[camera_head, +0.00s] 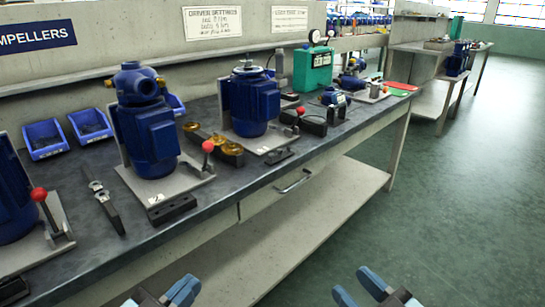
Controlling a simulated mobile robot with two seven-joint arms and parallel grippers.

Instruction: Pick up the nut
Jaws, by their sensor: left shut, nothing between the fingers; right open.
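I cannot make out the nut for certain at this size. My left gripper (165,292) is at the bottom edge, in front of the bench, shut and empty. My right gripper (364,286) is at the bottom right over the floor, open and empty. Both are apart from the workbench (245,183) and everything on it. Two blue bins (44,138) and (90,124) at the back left of the bench hold small dark parts too small to tell apart.
A blue pump (150,130) and a blue motor (253,105) stand on plates with red-knobbed levers. Brass parts (231,148), a dark block (172,208) and a green tester (312,70) are on the bench. The floor at right is clear.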

